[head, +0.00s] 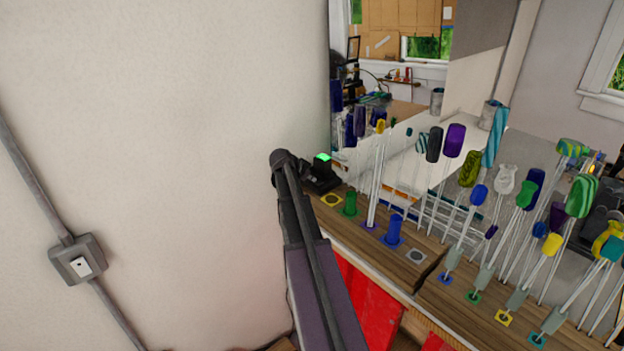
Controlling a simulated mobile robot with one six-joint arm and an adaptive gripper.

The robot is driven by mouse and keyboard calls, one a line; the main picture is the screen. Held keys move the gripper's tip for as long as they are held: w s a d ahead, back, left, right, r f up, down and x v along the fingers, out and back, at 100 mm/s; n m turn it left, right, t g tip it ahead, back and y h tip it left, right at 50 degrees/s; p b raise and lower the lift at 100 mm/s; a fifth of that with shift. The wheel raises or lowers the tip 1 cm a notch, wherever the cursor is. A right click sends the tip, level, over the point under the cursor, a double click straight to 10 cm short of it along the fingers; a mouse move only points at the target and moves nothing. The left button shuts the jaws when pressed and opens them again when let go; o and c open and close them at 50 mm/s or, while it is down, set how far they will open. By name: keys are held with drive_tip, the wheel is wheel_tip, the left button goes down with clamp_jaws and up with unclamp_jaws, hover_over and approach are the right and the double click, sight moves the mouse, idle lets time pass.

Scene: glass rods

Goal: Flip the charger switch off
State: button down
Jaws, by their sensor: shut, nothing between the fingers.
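A small black box with a lit green top (322,158), which looks like the charger switch, stands at the far left end of the wooden bench, close to the wall. My arm reaches up from the bottom, and my gripper (308,173) is at its far end, just left of the box. The gripper is small and dark against the black box. It is shut and empty. I cannot tell whether its fingertips touch the box. The green top is glowing; the rocker's tilt is too small to make out.
Coloured glass rods (468,170) stand crowded on the wooden bench (430,262) to the right. Green (349,204) and blue (393,230) holders are near the box. A grey wall box (78,260) with conduit is at left. A mirror is behind.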

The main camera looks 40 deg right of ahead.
drive_tip(key=shift+s, duration=0.25)
drive_tip(key=shift+s+d+r, duration=0.1)
drive_tip(key=shift+s+d, duration=0.15)
drive_tip(key=shift+s, duration=0.4)
drive_tip(key=shift+w+r+p, duration=0.1)
drive_tip(key=shift+r+p, duration=0.05)
drive_tip(key=shift+p, duration=0.15)
drive_tip(key=shift+r, duration=0.1)
drive_tip(key=r+p, duration=0.3)
drive_tip(key=p, duration=0.1)
drive_tip(key=shift+s+r, duration=0.3)
drive_tip(key=s+p+v, duration=0.1)
drive_tip(key=p+v, duration=0.5)
drive_tip(key=v, duration=0.4)
drive_tip(key=shift+p, duration=0.35)
drive_tip(key=shift+w+f, duration=0.1)
drive_tip(key=shift+f, duration=0.05)
